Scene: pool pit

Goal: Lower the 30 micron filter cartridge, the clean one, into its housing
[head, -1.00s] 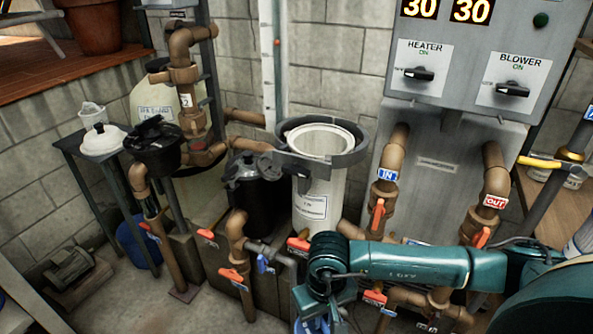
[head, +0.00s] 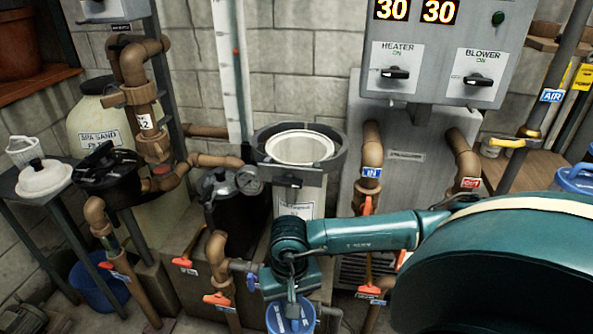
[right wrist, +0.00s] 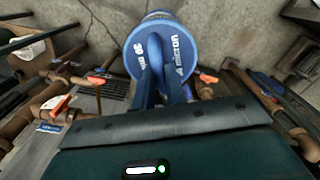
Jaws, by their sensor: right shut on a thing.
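The cartridge has a blue end cap (right wrist: 168,48) marked "30" and "micron" in the right wrist view. Its blue top also shows low in the head view (head: 290,318); its lower body is hidden or out of frame. My right gripper (right wrist: 163,92) is shut on the cap's blue handle. In the head view the cartridge is in front of and below the housing, apart from it. The open housing (head: 312,192) is a pale upright cylinder with a grey collar and white inner rim. My right arm hides its lower part. My left gripper is in neither view.
A black canister (head: 238,212) with a gauge stands left of the housing. Brown pipes with orange-handled valves (head: 217,299) crowd the front. A grey heater cabinet (head: 408,152) stands at right. A small table (head: 28,205) holds a white lid at left.

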